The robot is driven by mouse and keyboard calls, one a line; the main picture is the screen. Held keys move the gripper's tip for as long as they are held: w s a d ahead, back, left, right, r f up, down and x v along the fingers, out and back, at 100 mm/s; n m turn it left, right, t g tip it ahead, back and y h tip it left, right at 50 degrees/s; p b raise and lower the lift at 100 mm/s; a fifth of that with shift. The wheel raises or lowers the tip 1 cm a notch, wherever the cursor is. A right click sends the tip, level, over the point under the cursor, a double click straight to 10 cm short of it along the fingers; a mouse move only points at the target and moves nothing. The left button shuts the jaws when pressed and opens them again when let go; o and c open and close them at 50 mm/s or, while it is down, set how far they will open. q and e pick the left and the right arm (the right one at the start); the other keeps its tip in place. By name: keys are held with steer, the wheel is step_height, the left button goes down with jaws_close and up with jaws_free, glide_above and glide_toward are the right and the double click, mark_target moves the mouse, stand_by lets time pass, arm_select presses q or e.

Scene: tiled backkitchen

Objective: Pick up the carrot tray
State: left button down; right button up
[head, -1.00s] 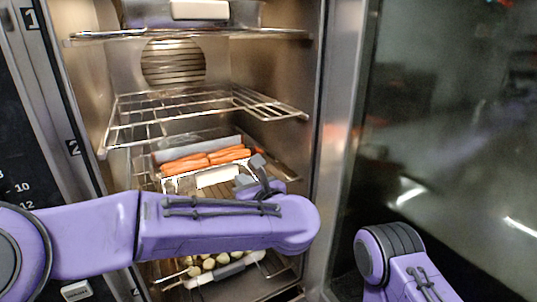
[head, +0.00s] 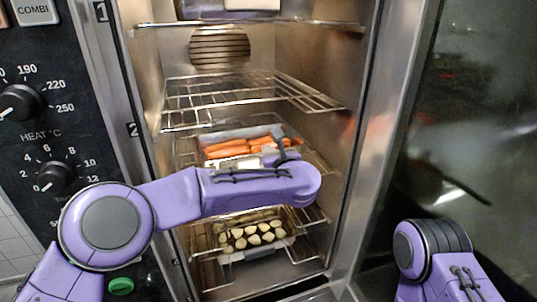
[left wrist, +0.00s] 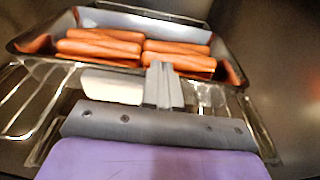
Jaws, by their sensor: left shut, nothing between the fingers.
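The carrot tray (head: 222,134) is a metal pan with several orange carrots (head: 240,148), resting on a middle rack of the open oven. In the left wrist view the tray (left wrist: 150,21) lies just ahead, with a pale handle or label (left wrist: 112,87) on its near side. My left gripper (head: 281,151) is at the tray's near right side. Its fingers (left wrist: 163,85) are shut together and empty, close to the tray's near edge; whether they touch it is unclear. My left forearm hides part of the rack below the tray. My right arm shows at lower right, its gripper out of view.
A wire rack (head: 250,90) is above the carrots. A lower tray (head: 265,249) holds several pale round pieces. The oven's control panel (head: 45,110) is at left, and the open glass door (head: 460,130) at right.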

arm_select(q)
steer(key=shift+s+f, duration=0.1)
steer(key=shift+f, duration=0.1)
steer(key=f+b+v, duration=0.1)
steer(key=b+v, duration=0.1)
steer(key=v, duration=0.5)
steer(key=shift+d, duration=0.1)
